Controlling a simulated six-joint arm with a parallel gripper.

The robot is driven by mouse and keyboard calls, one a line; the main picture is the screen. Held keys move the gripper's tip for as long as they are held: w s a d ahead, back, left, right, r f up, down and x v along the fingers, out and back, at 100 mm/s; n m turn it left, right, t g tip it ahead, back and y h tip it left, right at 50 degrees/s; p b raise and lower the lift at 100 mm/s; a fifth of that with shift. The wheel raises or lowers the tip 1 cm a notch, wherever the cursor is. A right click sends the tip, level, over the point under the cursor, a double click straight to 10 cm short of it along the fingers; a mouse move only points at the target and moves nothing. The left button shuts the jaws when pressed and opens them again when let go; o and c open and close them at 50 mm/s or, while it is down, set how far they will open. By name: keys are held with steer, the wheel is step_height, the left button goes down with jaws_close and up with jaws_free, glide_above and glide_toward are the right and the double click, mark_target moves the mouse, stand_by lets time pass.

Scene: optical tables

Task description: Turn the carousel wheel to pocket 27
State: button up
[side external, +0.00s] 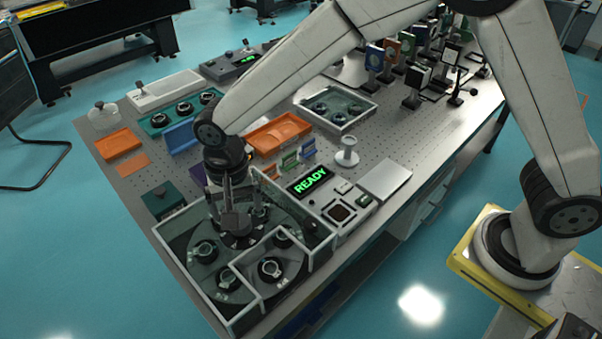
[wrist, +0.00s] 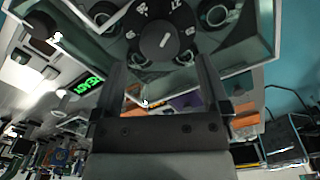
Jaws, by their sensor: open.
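The carousel wheel (side external: 217,283) is a dark disc with round pockets holding ringed parts, inside a low clear-walled enclosure at the table's near corner. Its pocket numbers are too small to read surely. In the wrist view the black central hub (wrist: 163,38) shows a white pointer line and white numbers around it. My gripper (side external: 238,212) points down over the middle of the wheel. Its two fingers (wrist: 160,65) are apart, with nothing held between them; the hub appears just past their tips. Whether a finger touches the hub I cannot tell.
A panel with a green READY display (side external: 308,181) stands beside the enclosure. The enclosure's pale-edged walls (side external: 190,304) surround the wheel closely.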

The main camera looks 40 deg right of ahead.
steer(key=shift+r, duration=1.65)
steer(key=shift+d, duration=0.15)
steer(key=shift+d, duration=0.3)
steer(key=s+d+n+t, duration=0.1)
steer(key=s+d, duration=0.2)
steer(key=d, duration=0.5)
steer(key=s+d+f+n, duration=0.1)
steer(key=s+d, duration=0.3)
steer(key=d, duration=0.4)
steer(key=s+d+n+t, duration=0.1)
steer(key=s+d+n, duration=0.2)
steer(key=d, duration=0.5)
steer(key=shift+s+d+f+t, duration=0.2)
steer(key=shift+s+d+t, duration=0.1)
steer(key=shift+s, duration=0.45)
